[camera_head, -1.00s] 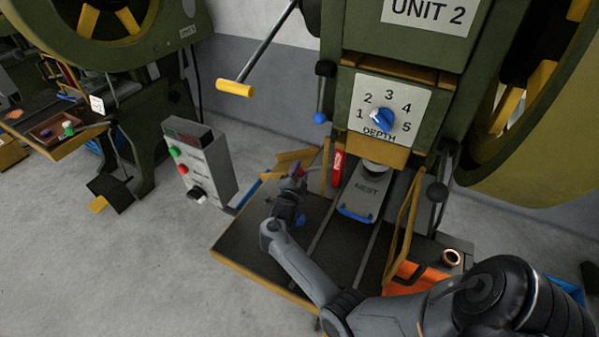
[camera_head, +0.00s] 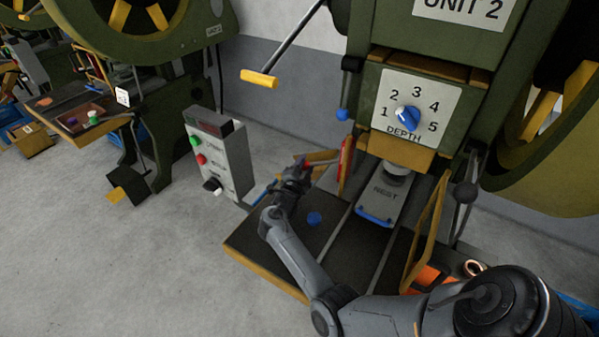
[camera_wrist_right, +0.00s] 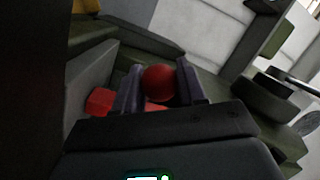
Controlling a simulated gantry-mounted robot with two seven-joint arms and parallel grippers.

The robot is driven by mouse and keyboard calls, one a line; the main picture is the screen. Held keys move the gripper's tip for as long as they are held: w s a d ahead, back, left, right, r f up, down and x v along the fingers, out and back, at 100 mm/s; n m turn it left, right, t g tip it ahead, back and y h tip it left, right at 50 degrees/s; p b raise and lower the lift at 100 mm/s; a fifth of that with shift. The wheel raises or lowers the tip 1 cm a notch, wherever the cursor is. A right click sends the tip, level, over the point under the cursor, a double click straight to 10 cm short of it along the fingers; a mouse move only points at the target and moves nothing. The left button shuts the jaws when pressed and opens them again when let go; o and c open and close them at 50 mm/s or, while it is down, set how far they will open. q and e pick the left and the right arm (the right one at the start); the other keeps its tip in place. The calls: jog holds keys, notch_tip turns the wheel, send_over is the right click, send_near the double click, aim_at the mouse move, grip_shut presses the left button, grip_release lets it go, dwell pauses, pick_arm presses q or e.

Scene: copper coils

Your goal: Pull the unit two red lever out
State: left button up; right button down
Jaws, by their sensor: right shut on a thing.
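The red lever's ball knob (camera_wrist_right: 159,82) sits between the two fingers of my right gripper (camera_wrist_right: 160,90) in the right wrist view. The fingers are shut on it. In the head view my right gripper (camera_head: 299,169) is at the left side of the Unit 2 press, by the yellow guard, and mostly hides the knob. A red upright part (camera_head: 346,160) stands just right of it, beside the nest (camera_head: 384,196). The link between the knob and this red part is not clear. My left gripper is not in view.
A grey control box (camera_head: 216,155) stands left of the press. The depth dial (camera_head: 407,118) is above the nest. A yellow-handled crank (camera_head: 259,78) hangs upper left. An orange bin (camera_head: 428,280) is at right.

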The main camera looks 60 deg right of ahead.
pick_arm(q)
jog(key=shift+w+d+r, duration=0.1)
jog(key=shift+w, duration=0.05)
pick_arm(e)
jog(key=shift+w, duration=0.1)
jog(key=c, duration=1)
grip_release()
jog(key=o, duration=0.3)
jog(key=shift+w, duration=0.2)
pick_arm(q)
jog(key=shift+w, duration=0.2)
pick_arm(e)
jog(key=shift+s, duration=0.15)
jog(key=shift+s+a, duration=0.1)
jog(key=shift+a, duration=0.55)
jog(key=a, duration=0.3)
jog(key=s+a+p, duration=0.1)
jog(key=a, duration=0.2)
jog(key=a+p, duration=0.1)
jog(key=a, duration=0.2)
jog(key=shift+s+a, duration=0.2)
jog(key=shift+s, duration=0.2)
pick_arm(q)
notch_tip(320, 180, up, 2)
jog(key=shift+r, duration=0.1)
pick_arm(e)
jog(key=shift+d, duration=0.1)
